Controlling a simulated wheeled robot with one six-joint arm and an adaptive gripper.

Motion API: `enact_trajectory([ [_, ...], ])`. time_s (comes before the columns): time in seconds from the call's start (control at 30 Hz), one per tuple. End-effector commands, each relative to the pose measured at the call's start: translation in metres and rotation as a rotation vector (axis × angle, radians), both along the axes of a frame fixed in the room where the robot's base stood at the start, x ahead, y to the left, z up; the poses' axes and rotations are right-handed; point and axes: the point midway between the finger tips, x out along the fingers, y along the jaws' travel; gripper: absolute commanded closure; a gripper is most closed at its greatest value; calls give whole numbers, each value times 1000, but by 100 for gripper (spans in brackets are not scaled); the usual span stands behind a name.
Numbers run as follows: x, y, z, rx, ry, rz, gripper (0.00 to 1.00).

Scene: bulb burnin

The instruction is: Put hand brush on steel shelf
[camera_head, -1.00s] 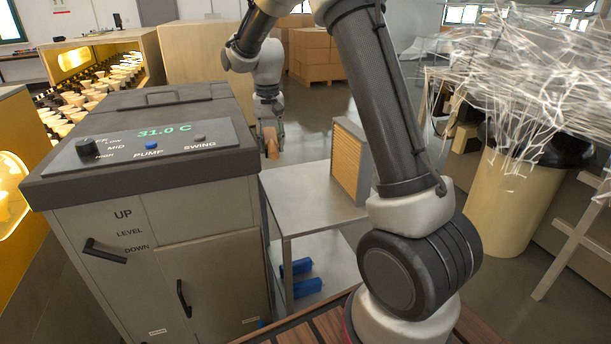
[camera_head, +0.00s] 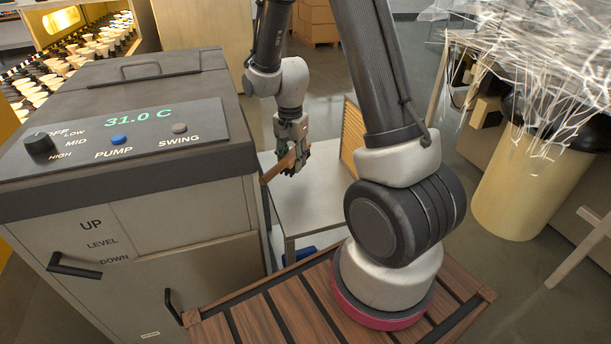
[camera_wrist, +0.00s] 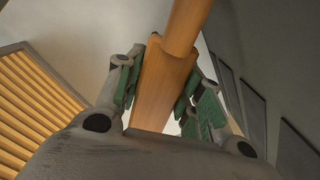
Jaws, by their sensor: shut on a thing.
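The hand brush (camera_head: 274,173) shows as a brown wooden piece in my gripper (camera_head: 291,162) in the head view. In the wrist view its orange-brown wooden body (camera_wrist: 163,85) lies between the green-padded fingers of my gripper (camera_wrist: 160,88), which is shut on it. Its bristles cannot be made out. The steel shelf (camera_head: 318,203) is a low grey stand with a flat top and a lower level. My gripper holds the brush over the left part of the shelf top, near the machine's side; the exact height above it is hard to tell.
A slatted wooden panel (camera_head: 352,137) stands on the shelf's right side; it also shows in the wrist view (camera_wrist: 35,105). A grey machine (camera_head: 110,190) with a 31.0 C display borders the shelf on the left. A blue thing (camera_head: 300,253) lies on the lower level. The shelf top's middle looks clear.

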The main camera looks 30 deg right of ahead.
Motion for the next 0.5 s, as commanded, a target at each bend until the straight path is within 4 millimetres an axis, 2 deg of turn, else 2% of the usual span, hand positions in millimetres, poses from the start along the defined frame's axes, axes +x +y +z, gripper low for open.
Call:
enact_trajectory([
  [0.03,0,0,-10,-1,4,1,85],
  [0.23,0,0,-31,0,2,3,85],
  [0.4,0,0,-58,0,2,3,85],
  [0.5,1,0,-65,0,0,4,85],
])
